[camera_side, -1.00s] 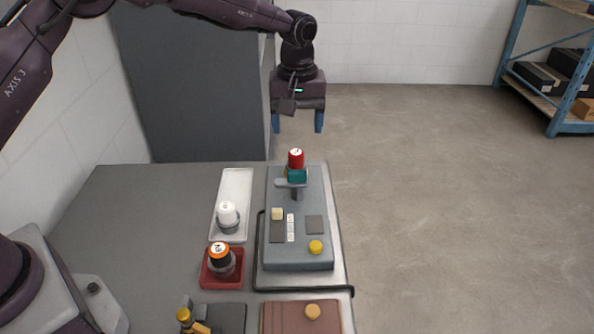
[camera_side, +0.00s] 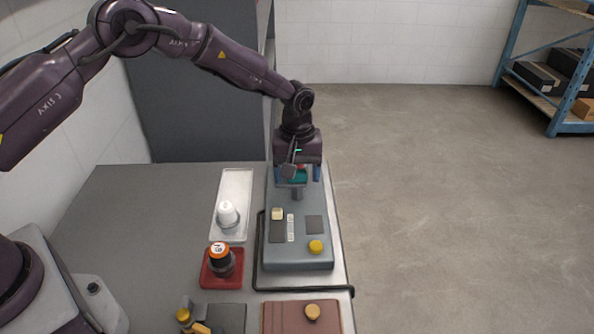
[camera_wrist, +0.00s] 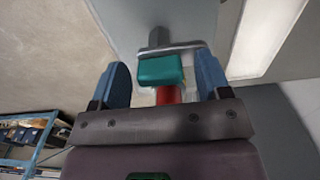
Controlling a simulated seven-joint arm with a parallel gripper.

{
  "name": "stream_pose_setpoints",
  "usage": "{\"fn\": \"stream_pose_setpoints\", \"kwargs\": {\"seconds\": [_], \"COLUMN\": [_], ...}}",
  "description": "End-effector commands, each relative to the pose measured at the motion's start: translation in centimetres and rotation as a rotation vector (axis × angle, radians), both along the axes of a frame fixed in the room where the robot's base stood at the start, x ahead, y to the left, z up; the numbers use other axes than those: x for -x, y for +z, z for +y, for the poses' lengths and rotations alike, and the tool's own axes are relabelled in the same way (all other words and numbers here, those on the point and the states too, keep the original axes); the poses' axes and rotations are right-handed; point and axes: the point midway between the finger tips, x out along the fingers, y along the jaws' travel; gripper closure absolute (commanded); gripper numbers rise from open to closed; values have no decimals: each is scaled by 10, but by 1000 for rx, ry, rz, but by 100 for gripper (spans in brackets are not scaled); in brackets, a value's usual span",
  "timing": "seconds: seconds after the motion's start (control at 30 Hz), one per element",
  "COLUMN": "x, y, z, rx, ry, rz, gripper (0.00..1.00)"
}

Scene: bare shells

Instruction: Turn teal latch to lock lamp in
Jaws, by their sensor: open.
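The teal latch (camera_side: 298,177) sits near the far end of a grey fixture box (camera_side: 300,258), beside the red lamp (camera_side: 301,166), which is mostly hidden behind my wrist in the side view. In the wrist view the teal latch (camera_wrist: 160,69) lies across a grey bar, with the red lamp (camera_wrist: 168,95) right beside it. My gripper (camera_side: 297,175) is lowered over them with its blue fingers apart. In the wrist view my gripper (camera_wrist: 163,82) has one finger on each side of the latch and lamp, with gaps visible.
A white lamp (camera_side: 228,213) stands on a white tray (camera_side: 235,180) to the left. An orange-topped dark lamp (camera_side: 220,260) stands in a red tray (camera_side: 222,283). The fixture has a yellow knob (camera_side: 316,247) and a cream button (camera_side: 277,214). A black cable runs around the box's near end.

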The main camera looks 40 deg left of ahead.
Motion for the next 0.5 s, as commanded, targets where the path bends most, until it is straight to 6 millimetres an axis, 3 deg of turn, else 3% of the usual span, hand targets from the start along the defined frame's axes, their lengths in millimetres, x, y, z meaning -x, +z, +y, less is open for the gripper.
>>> {"fn": "stream_pose_setpoints", "kwargs": {"seconds": [0.07,0.27,0.5], "x": [0,0,0], "y": [0,0,0], "z": [0,0,0], "rx": [0,0,0], "ry": [0,0,-13], "rz": [0,0,0], "gripper": [34,79,79]}}
